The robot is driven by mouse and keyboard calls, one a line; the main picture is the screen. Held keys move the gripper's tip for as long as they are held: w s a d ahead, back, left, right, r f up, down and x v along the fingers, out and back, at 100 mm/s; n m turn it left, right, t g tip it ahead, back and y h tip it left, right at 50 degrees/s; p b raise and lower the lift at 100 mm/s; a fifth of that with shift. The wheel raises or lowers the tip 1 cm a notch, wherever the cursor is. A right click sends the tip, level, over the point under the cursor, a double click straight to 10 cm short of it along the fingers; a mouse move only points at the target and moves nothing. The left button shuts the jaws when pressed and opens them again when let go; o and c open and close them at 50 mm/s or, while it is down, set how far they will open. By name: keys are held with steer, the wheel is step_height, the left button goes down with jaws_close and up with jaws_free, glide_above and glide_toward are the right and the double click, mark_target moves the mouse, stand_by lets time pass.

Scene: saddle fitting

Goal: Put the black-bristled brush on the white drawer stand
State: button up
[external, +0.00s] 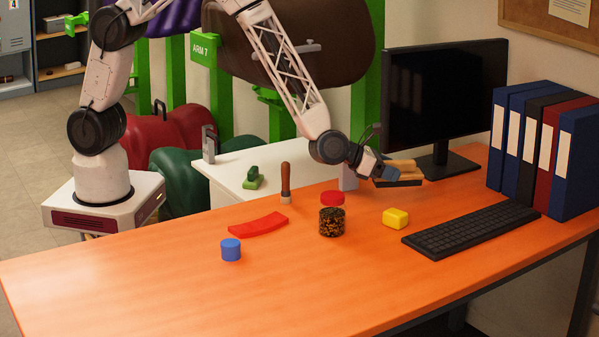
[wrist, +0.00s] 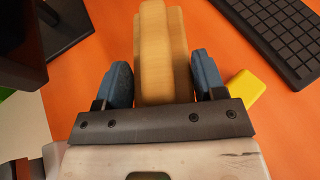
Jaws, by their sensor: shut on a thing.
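My gripper (external: 385,176) is shut on a tan wooden-backed brush (external: 403,167), held above the orange desk in front of the monitor. In the wrist view the brush (wrist: 153,50) lies lengthwise between the two blue fingers (wrist: 163,78), pointing away from the wrist. Its bristles cannot be made out clearly. The white drawer stand (external: 227,178) is behind the desk, left of my gripper, with its light top partly bare.
A green object (external: 252,179) and a grey upright object (external: 209,143) stand on the drawer stand. The desk holds a wooden-handled tool (external: 285,183), lidded jar (external: 332,217), yellow block (external: 396,218), red curved piece (external: 258,224), blue cylinder (external: 231,250), keyboard (external: 470,230) and monitor (external: 440,100).

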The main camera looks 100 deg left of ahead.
steer(key=shift+w+a+f, duration=0.15)
steer(key=shift+a+f, duration=0.5)
steer(key=shift+a, duration=0.2)
steer(key=shift+w+a+f, duration=0.15)
steer(key=shift+a+f, duration=0.5)
steer(key=shift+a, duration=0.2)
stand_by(0.9)
step_height(320, 180, up, 12)
steer(key=s+d+m+h, duration=0.1)
steer(key=s+d, duration=0.9)
steer(key=d, duration=0.3)
steer(key=s+d+m+h, duration=0.1)
steer(key=s+d+h, duration=0.1)
steer(key=s+d, duration=0.95)
steer(key=s+d+m, duration=0.1)
steer(key=s+d, duration=0.3)
steer(key=s, duration=0.5)
steer(key=s+d+t+h, duration=0.1)
steer(key=s+d, duration=0.3)
steer(key=s, duration=0.6)
steer(key=s+d+m, duration=0.1)
steer(key=s+d, duration=0.3)
steer(key=s, duration=0.5)
step_height(320, 180, down, 12)
steer(key=shift+a+r, duration=0.15)
steer(key=shift+r, duration=0.1)
